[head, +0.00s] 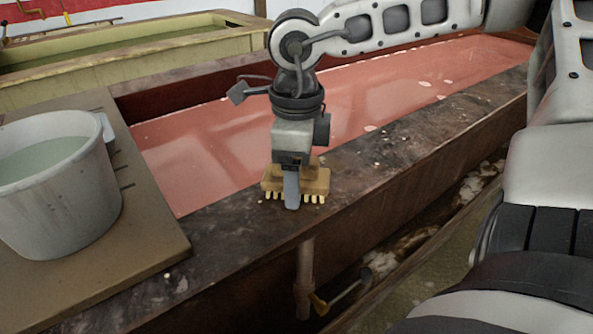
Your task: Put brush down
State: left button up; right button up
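The brush (315,184) is a tan wooden block with pale bristles pointing down. It is upright at the dark stone ledge (400,142) along the near side of the pink-filled trough; its bristle tips look at or just above the surface, and I cannot tell which. My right gripper (291,188) comes from above, pointing down, with one grey finger across the brush's near face. The other finger is hidden behind the brush; the gripper looks shut on it. My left gripper is not in view.
A white bucket (95,205) of pale liquid stands on a brown board (165,235) at the left. The trough of pink liquid (210,130) lies behind the brush. A pipe with a tap (305,275) is below the ledge. The ledge to the right is mostly clear.

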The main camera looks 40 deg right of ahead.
notch_tip(320, 180, up, 12)
jog(key=shift+r+p, duration=0.2)
jog(key=shift+p, duration=0.45)
dwell(0.3)
